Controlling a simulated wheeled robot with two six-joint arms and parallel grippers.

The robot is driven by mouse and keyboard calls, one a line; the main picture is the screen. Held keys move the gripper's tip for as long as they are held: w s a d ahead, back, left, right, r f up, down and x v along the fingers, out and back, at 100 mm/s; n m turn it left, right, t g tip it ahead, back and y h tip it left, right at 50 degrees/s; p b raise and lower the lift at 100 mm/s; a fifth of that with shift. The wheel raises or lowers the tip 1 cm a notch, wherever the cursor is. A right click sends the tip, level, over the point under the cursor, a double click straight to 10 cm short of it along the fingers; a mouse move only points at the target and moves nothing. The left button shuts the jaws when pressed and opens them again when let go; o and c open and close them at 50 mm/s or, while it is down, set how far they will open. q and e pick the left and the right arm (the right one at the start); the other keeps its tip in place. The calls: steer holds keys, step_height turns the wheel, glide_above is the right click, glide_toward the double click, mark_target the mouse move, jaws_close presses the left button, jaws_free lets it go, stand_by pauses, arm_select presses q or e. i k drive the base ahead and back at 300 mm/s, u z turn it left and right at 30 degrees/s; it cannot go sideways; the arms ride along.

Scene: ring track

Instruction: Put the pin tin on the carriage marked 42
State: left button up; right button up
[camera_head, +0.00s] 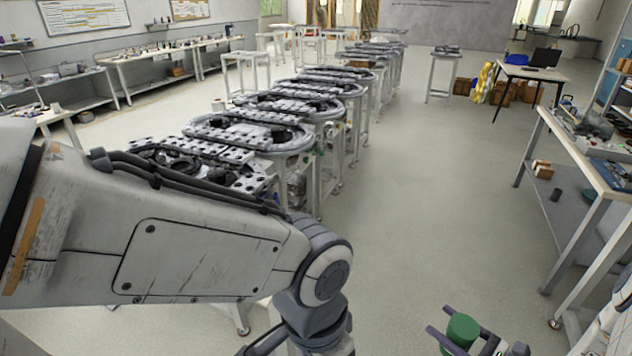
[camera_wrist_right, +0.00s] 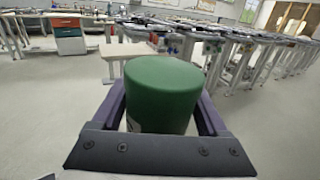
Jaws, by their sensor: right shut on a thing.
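A green cylinder, which looks like the pin tin (camera_head: 462,328), is between the fingers of my right gripper (camera_head: 443,321) at the bottom right of the head view. The right wrist view shows the tin (camera_wrist_right: 163,85) upright between both fingers, with the gripper (camera_wrist_right: 161,108) shut on it. A small pale patch shows low on its side. My left arm crosses the lower left of the head view; its gripper is mostly cut off by the bottom edge. Dark carriages (camera_head: 322,107) sit on the ring tracks, but no number 42 is readable.
Oval ring tracks (camera_head: 222,134) on metal stands run in a row away from me, left of centre. My left arm hides part of the nearest. A workbench (camera_head: 588,165) stands at the right. The grey floor (camera_head: 430,200) between them is clear.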

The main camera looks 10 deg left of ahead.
mark_target(250, 182)
steer(key=z, duration=1.15)
steer(key=i, duration=1.3)
steer(key=u, duration=3.1)
steer(key=i, duration=0.5)
steer(key=u, duration=0.05)
